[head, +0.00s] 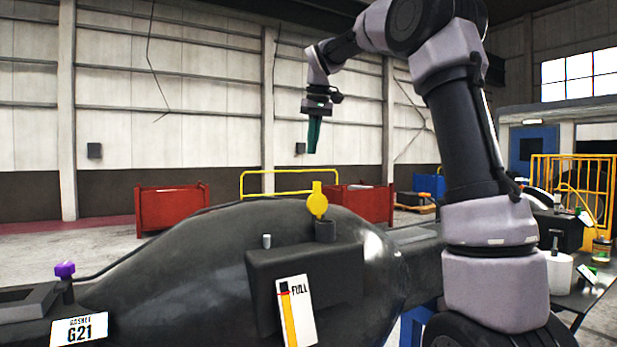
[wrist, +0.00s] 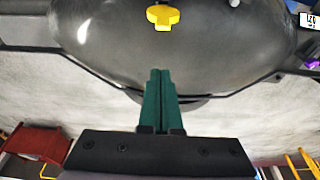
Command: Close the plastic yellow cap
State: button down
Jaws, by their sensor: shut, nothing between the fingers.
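The yellow cap (head: 317,202) stands up, open, above a dark round neck (head: 325,229) on top of the black casting (head: 215,232) in the head view. In the wrist view the yellow cap (wrist: 162,17) shows near the top edge, on the casting's dark curved surface. My gripper (head: 313,150) hangs in the air, fingers pointing down, above and apart from the cap. Its green fingers (wrist: 160,75) are together with nothing between them. The neck's opening is hidden in the wrist view.
A block with a "FULL" gauge (head: 297,312) and a small grey peg (head: 267,241) are beside the neck. A purple knob (head: 65,269) and a "G21" label (head: 79,329) are at left. Red bins (head: 172,207) and yellow rails stand behind. The air around my gripper is clear.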

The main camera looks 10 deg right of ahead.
send_over(317, 198)
jog(key=w, duration=0.2)
jog(key=shift+s+d+f+x, duration=0.3)
jog(key=shift+s+x, duration=0.7)
jog(key=shift+x, duration=3.45)
jog(key=shift+a, duration=0.1)
